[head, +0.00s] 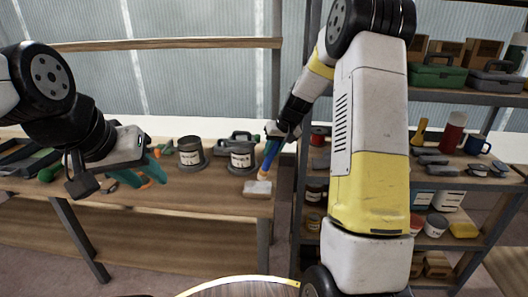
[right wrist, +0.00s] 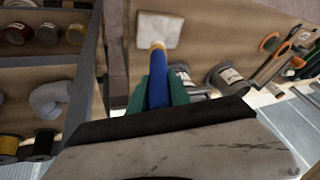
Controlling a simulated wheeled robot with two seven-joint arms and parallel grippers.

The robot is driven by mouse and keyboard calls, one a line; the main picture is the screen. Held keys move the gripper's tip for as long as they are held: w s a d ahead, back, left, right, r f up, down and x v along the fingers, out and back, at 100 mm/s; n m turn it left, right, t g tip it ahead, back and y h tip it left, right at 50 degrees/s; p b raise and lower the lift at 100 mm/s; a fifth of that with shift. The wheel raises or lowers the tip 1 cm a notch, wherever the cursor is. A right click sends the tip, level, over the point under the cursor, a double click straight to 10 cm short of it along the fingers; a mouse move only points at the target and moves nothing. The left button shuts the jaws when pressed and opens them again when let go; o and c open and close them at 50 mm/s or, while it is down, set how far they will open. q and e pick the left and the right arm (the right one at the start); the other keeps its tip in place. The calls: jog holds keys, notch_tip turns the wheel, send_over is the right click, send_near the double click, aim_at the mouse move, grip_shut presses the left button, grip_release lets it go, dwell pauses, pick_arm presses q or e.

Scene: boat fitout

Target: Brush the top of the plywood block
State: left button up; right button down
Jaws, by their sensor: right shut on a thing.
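My right gripper (head: 272,143) is shut on a brush with a blue handle (head: 270,155) and a yellow-orange lower part. In the right wrist view the green fingers (right wrist: 160,92) grip the blue handle (right wrist: 157,88). The brush points down at a pale block (head: 257,188), likely the plywood block, near the bench's front edge. The block also shows in the right wrist view (right wrist: 160,27). The brush tip overlaps the block; I cannot tell if it touches. My left gripper (head: 143,173) has its teal fingers apart, above the bench's left part.
Two labelled tins (head: 191,152) (head: 243,158) stand on the wooden bench (head: 215,200) behind and left of the block. Orange-handled tools (right wrist: 270,43) lie farther along. A loaded shelf rack (head: 460,95) stands at the right. The bench just left of the block is clear.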

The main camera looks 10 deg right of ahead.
jog(key=shift+r, duration=2.65)
